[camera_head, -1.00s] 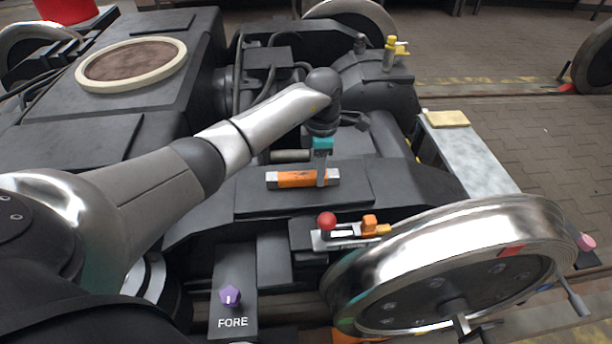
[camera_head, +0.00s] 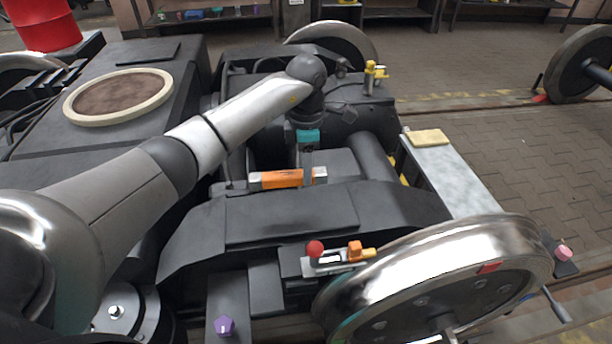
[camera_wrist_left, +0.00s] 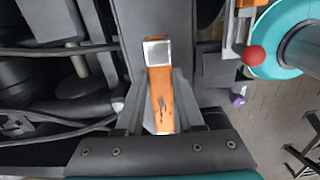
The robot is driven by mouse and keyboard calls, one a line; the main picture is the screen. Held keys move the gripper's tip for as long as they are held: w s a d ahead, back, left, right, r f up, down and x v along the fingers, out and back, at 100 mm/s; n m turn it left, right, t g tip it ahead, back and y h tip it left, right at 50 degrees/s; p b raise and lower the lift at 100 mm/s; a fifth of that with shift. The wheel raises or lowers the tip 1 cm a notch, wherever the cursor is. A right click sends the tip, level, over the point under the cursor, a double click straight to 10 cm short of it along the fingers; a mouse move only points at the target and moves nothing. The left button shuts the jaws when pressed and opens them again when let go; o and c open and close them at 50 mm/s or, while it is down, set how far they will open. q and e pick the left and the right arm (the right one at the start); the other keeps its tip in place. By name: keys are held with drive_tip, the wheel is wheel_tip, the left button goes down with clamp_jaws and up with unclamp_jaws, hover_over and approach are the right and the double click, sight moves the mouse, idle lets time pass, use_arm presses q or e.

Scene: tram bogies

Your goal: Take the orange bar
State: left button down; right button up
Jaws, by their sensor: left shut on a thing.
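The orange bar (camera_head: 280,179), with silver end caps, is between the fingers of my left gripper (camera_head: 308,178) in the head view. The gripper points down and is shut on the bar near its right end. The bar appears to be held above the dark bogie frame, over the rear edge of a flat dark plate (camera_head: 290,217). In the left wrist view the bar (camera_wrist_left: 160,92) runs between the two grey fingers, its worn orange face and one silver end showing. My right gripper is not in view.
A steel wheel (camera_head: 440,262) stands at the front right. Near it are a red ball knob (camera_head: 315,248) and a small orange block (camera_head: 355,250). A purple knob (camera_head: 224,326) is at the front. A grey bench (camera_head: 452,178) with a tan pad (camera_head: 428,138) is at the right.

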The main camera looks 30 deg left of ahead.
use_arm(q)
wheel_tip(320, 180, up, 8)
drive_tip(key=p, duration=0.2)
drive_tip(key=shift+r+p, duration=0.2)
drive_tip(key=shift+p, duration=0.15)
drive_tip(key=shift+r, duration=1)
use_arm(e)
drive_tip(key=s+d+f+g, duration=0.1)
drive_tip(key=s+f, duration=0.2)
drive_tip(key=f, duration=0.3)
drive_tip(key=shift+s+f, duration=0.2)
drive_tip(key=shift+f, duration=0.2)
